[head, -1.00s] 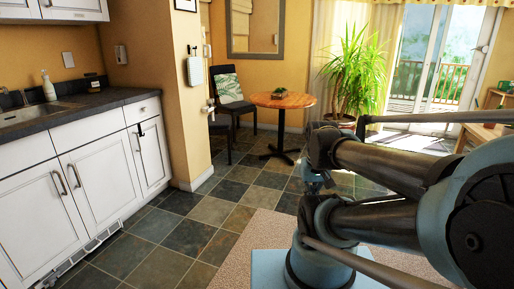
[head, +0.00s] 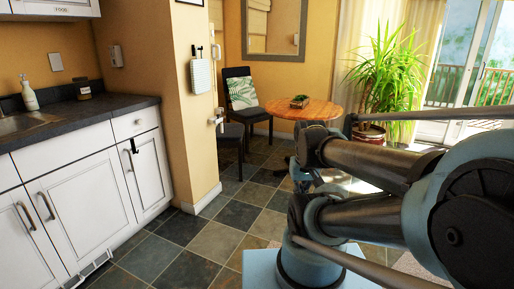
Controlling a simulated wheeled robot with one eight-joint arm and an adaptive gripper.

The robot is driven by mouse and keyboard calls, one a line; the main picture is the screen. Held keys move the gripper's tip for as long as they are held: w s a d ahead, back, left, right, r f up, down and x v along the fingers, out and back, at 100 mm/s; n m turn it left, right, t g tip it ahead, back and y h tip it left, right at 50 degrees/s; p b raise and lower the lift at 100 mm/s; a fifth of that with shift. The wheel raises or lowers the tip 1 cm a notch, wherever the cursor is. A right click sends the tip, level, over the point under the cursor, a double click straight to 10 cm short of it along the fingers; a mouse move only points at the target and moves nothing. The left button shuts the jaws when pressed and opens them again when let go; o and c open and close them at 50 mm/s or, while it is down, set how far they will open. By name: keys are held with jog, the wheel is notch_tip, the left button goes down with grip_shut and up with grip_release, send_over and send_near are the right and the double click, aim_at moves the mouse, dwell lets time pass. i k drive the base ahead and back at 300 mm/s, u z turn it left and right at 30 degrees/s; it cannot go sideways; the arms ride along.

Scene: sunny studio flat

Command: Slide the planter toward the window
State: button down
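A small low planter (head: 299,102) with short green plants sits on the round wooden table (head: 322,112). A tall leafy plant (head: 391,75) in a reddish pot (head: 371,133) stands on the floor behind the table, by the curtain. The glazed window door (head: 472,65) is at the far right. My folded arm fills the lower right, well short of the table. What looks like my gripper (head: 304,180) hangs at the arm's left end; its fingers are too small and dark to read. No contact with either plant shows.
A white kitchen counter (head: 75,125) with a soap bottle (head: 29,95) and a dark jar (head: 82,88) runs along the left. A dark chair (head: 240,97) with a leafy cushion stands left of the table. The tiled floor (head: 196,235) ahead is clear.

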aim_at(301, 101)
jog(key=z, duration=0.05)
jog(key=i, duration=1.25)
jog(key=z, duration=0.25)
jog(key=i, duration=1.15)
jog(key=z, duration=0.7)
jog(key=i, duration=1.45)
jog(key=z, duration=0.4)
